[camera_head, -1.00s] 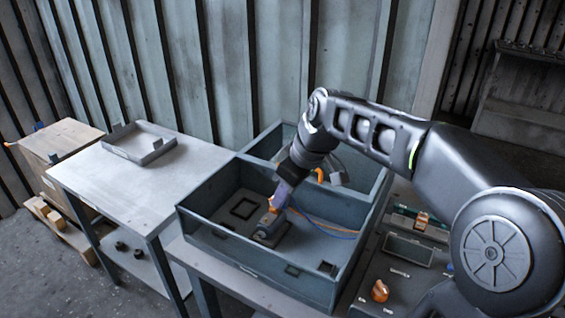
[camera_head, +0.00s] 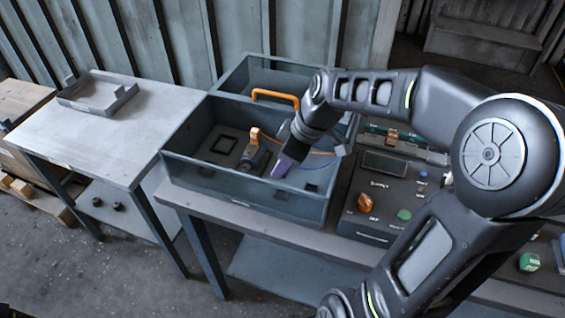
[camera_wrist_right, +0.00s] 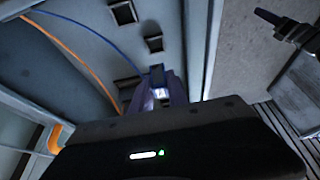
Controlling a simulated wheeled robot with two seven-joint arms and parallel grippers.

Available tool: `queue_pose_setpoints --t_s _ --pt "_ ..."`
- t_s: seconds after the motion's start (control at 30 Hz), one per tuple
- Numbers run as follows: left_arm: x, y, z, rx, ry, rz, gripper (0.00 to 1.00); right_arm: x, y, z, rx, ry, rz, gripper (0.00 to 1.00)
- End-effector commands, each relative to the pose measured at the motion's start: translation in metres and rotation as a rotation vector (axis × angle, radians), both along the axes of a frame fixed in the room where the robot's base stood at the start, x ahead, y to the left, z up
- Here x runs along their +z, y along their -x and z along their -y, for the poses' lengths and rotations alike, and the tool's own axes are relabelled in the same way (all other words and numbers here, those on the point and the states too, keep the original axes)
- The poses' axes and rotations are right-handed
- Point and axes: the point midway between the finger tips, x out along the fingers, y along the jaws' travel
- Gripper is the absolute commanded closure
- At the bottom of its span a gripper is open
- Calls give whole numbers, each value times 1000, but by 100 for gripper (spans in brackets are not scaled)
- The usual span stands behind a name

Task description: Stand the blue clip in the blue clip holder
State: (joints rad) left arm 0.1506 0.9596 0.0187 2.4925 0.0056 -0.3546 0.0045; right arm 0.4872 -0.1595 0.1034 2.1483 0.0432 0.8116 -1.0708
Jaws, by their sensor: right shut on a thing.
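My right gripper (camera_head: 281,168) points down into the blue-grey housing box (camera_head: 240,200), right of a dark block with an orange upright part (camera_head: 254,136). In the right wrist view its purple fingers (camera_wrist_right: 163,92) are shut on a small dark blue piece (camera_wrist_right: 157,76), which I take to be the blue clip. A blue wire (camera_wrist_right: 95,36) runs up to it. The fingers hide most of the clip. Several square dark sockets (camera_wrist_right: 154,43) show near the fingertips; I cannot tell which is the blue clip holder. My left gripper is not in view.
An orange wire (camera_wrist_right: 75,60) runs beside the blue one. An orange handle (camera_head: 275,95) arches over the box's inner wall. A control panel (camera_head: 375,200) with an orange knob stands right of the box. A grey table (camera_head: 110,135) with a shallow tray (camera_head: 98,93) is at left.

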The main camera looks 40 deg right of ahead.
Motion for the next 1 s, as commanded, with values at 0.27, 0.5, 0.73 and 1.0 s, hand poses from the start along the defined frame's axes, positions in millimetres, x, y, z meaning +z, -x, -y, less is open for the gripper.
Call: queue_pose_setpoints --t_s 0.27,0.5,0.73,1.0 --pt "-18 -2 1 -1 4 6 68 -27 1 0 0 -1 -2 100" --pt "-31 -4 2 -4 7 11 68 -48 0 0 -1 -1 -1 100" --pt "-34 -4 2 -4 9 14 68 -55 0 0 0 -1 -1 100" --pt "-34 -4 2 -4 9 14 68 -55 0 0 0 -1 -1 100"
